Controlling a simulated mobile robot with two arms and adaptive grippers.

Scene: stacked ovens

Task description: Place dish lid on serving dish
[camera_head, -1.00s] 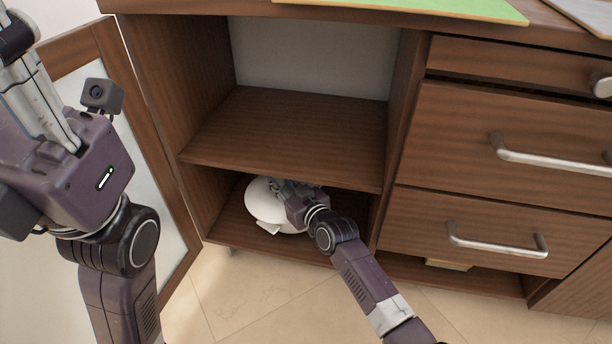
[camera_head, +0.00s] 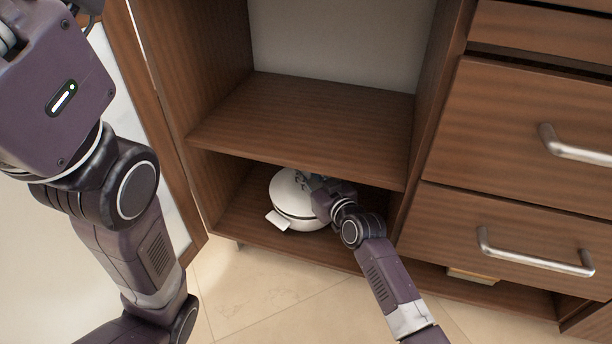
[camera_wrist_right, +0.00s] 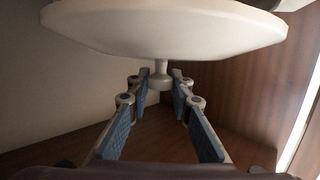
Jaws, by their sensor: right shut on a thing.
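The white serving dish (camera_head: 300,222) stands on the bottom shelf of the open cabinet, with a flat handle at its front left. The white dish lid (camera_head: 286,188) is over the dish, roughly level, with a thin dark line between them; I cannot tell if it is fully seated. In the right wrist view the lid (camera_wrist_right: 165,28) fills the top, with its knob (camera_wrist_right: 160,80) between the fingertips. My right gripper (camera_wrist_right: 160,76) is shut on this knob; in the head view it reaches in from the right and hides part of the lid. My left gripper is out of view.
A wooden middle shelf (camera_head: 310,125) is close above the dish and my right arm. The open cabinet door (camera_head: 150,110) is on the left, behind my left arm. Drawers with metal handles (camera_head: 535,255) are on the right.

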